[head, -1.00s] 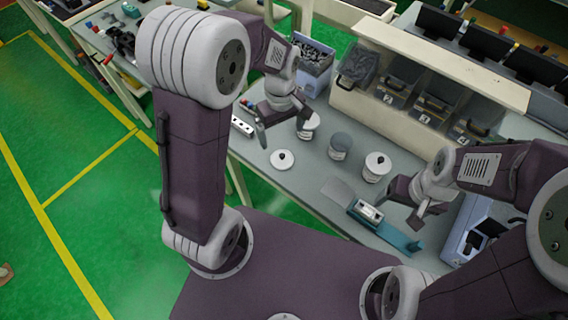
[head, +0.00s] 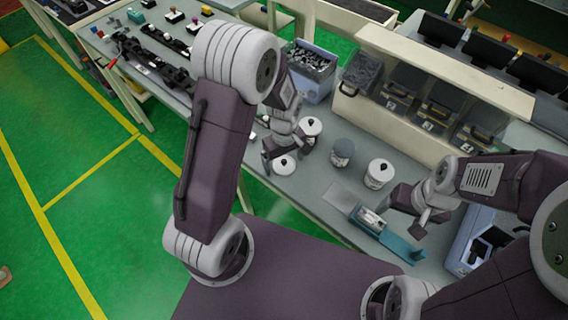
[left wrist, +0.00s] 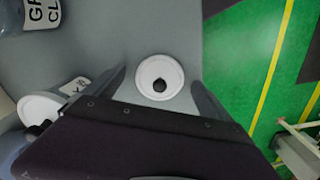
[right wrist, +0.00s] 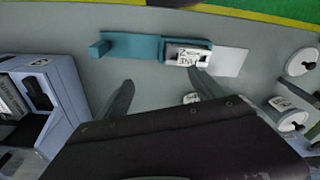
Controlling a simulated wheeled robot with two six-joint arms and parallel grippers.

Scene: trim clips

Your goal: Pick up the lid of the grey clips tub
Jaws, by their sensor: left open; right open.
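The loose lid, a white disc with a black knob, lies flat on the grey bench near its front edge (head: 284,165); in the left wrist view the lid (left wrist: 160,77) shows between my fingers. My left gripper (head: 281,152) is open and empty above the lid, a finger on each side of it. An open-topped grey tub (head: 342,152) stands to the right of the lid. A partly seen label starting "GR" and "CL" shows on a tub (left wrist: 40,12) at the left wrist view's top left. My right gripper (head: 422,210) is open and empty over the bench's right part.
Lidded white tubs stand on either side of the grey tub, one at the left (head: 311,127) and one at the right (head: 379,174). A teal fixture (head: 400,244) holds a labelled part. A blue-grey box (head: 470,245) stands at the right. Bins line the back.

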